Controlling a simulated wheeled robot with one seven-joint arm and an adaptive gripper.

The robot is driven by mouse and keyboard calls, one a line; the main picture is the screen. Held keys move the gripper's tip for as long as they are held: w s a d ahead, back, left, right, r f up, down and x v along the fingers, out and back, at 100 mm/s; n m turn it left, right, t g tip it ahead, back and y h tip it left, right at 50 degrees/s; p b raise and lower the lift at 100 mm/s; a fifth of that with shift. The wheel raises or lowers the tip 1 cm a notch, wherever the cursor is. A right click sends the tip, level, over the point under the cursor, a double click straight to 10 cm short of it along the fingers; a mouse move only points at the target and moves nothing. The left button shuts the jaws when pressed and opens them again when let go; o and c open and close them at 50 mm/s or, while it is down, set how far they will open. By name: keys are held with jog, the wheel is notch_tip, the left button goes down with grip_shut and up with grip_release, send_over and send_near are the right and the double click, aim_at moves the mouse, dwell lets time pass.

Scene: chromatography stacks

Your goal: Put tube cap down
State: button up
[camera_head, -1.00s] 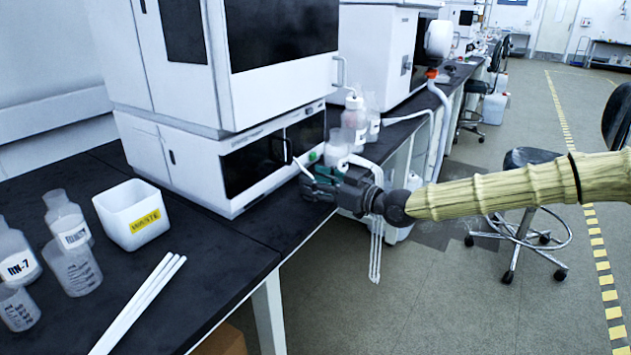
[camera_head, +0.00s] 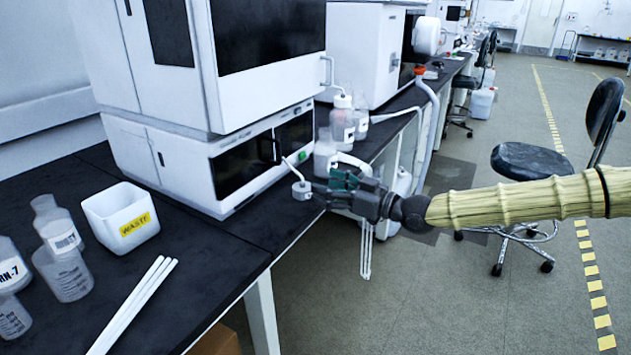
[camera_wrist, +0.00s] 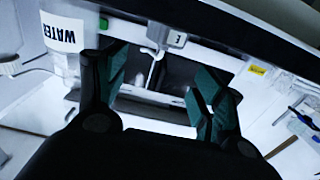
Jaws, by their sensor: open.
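The tube cap (camera_head: 301,190) is a small white cap with a thin white tube rising from it to the upper left. It appears to stand on the black bench top near the front edge, before the lower white instrument. My gripper (camera_head: 328,191) is just to its right, with green finger pads, apart from it and open. In the wrist view my gripper (camera_wrist: 158,85) has its fingers spread with nothing held between them. A thin white tube (camera_wrist: 154,68) shows beyond them; I cannot make out the cap there.
A bottle labelled WATER (camera_wrist: 62,35) is close to the left finger in the wrist view. Clear bottles (camera_head: 342,122) stand behind my gripper. A white WASTE bin (camera_head: 120,217), labelled bottles (camera_head: 62,250) and white rods (camera_head: 132,306) are on the left bench. A stool (camera_head: 525,160) stands right.

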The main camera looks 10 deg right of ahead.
jog(key=shift+p+v, duration=0.45)
jog(key=shift+v, duration=2.2)
jog(key=shift+f, duration=0.1)
jog(key=s+a+f+m+g+h, duration=0.15)
jog(key=s+a+f, duration=0.3)
jog(key=f, duration=0.55)
jog(key=s+a+f+m+g+h, duration=0.1)
jog(key=s+a+f+m+g, duration=0.25)
jog(key=s+f, duration=0.45)
jog(key=s+a+f+m+g+h, duration=0.1)
jog(key=s+a+f+g+h, duration=0.3)
jog(key=f, duration=0.8)
jog(key=s+d+f+m+g+h, duration=0.1)
jog(key=s+d+f+m, duration=0.1)
jog(key=s+f, duration=1)
jog(key=s+d+f+g+h, duration=0.1)
jog(key=s+d, duration=0.1)
jog(key=s, duration=0.2)
jog(key=s+d+f+m+g+h, duration=0.1)
jog(key=s+d+f+h, duration=0.1)
jog(key=s+d, duration=0.1)
jog(key=s+d+f+h, duration=0.2)
jog(key=s, duration=0.3)
jog(key=shift+s+d+g, duration=0.3)
jog(key=shift+s+g, duration=0.1)
